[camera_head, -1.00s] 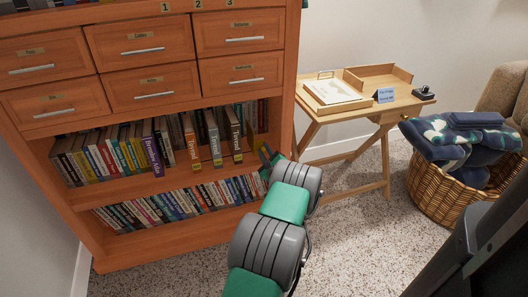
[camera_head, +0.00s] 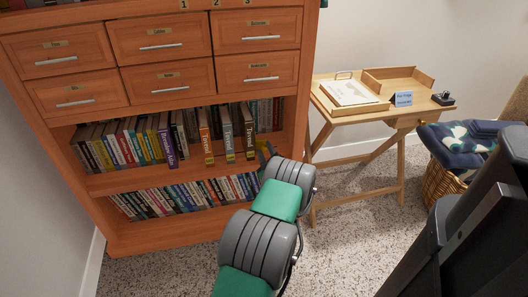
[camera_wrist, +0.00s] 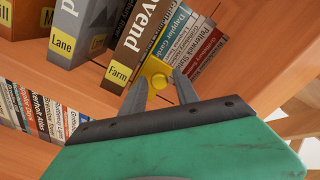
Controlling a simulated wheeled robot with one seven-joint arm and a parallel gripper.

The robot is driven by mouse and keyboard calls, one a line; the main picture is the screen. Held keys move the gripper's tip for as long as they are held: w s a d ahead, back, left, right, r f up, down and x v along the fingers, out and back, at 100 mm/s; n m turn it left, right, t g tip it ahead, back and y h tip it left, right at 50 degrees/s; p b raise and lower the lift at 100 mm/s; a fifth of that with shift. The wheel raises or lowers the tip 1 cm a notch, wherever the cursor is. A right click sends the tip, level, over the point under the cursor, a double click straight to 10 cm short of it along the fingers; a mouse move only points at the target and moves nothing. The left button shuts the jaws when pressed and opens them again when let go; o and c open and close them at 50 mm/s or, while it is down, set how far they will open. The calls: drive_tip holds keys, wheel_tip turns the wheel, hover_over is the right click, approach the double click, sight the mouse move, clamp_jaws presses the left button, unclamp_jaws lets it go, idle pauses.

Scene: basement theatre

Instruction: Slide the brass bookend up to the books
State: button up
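In the head view my gripper (camera_head: 265,153) is at the right end of the upper book row (camera_head: 165,138), and my arm hides most of the bookend.
The orange wooden bookcase (camera_head: 100,185) has drawers above and a lower row of books (camera_head: 185,195) below. Its right side panel (camera_head: 302,90) is close to my gripper. A folding wooden desk (camera_head: 360,115) and a wicker basket (camera_head: 437,185) stand to the right. Carpet is open between.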

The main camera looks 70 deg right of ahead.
drive_tip(key=shift+o, duration=0.7)
drive_tip(key=shift+w, duration=0.15)
drive_tip(key=shift+a, duration=0.1)
drive_tip(key=p+v, duration=0.1)
drive_tip(key=v, duration=0.6)
drive_tip(key=shift+s+a+p, duration=0.25)
drive_tip(key=shift+a+p, duration=0.05)
drive_tip(key=shift+p, duration=0.1)
